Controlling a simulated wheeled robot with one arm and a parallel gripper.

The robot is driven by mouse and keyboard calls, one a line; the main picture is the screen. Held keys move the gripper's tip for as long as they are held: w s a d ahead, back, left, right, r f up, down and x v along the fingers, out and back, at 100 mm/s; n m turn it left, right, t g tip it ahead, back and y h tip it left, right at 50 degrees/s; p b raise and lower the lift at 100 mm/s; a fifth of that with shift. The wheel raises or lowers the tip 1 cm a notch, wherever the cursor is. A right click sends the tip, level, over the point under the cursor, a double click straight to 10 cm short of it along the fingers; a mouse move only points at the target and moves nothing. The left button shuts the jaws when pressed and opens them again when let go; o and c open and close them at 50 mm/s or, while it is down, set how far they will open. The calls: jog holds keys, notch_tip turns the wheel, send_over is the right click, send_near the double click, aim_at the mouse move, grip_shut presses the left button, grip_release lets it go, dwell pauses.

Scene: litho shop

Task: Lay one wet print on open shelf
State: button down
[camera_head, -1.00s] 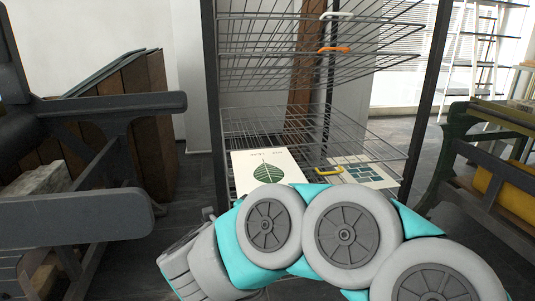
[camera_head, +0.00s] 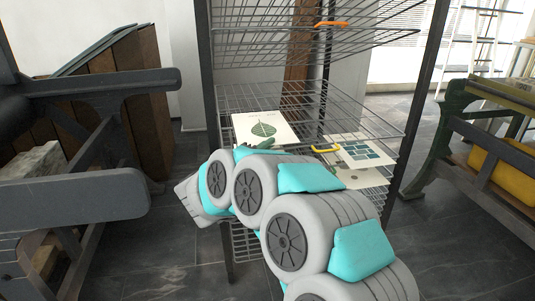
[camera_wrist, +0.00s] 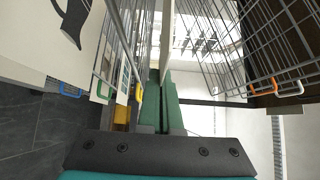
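The print with a green leaf (camera_head: 262,128) is in the head view, out over the shelf with the yellow handle, at its left. My gripper (camera_head: 258,150) is at its near edge, mostly hidden by my arm. In the wrist view my gripper's green fingers (camera_wrist: 164,75) lie almost together, and the thin sheet between them is edge-on and hard to see. The open shelf (camera_head: 310,108) is a wire rack between dark posts. I cannot tell whether the leaf print touches the wires.
A print with blue-green squares (camera_head: 358,151) is at the rack's right, and another pale sheet (camera_head: 365,177) is lower. The orange handle (camera_head: 331,24) marks a raised shelf above. A dark press (camera_head: 85,130) stands left, a green-framed machine (camera_head: 470,130) right.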

jog(key=shift+w+f, duration=0.1)
jog(key=shift+w, duration=0.25)
jog(key=shift+w+f, duration=0.1)
jog(key=shift+f, duration=1.7)
jog(key=shift+f, duration=0.15)
jog(key=c, duration=1.1)
grip_release()
jog(key=shift+r, duration=0.25)
jog(key=v, duration=1.2)
jog(key=shift+a, duration=0.1)
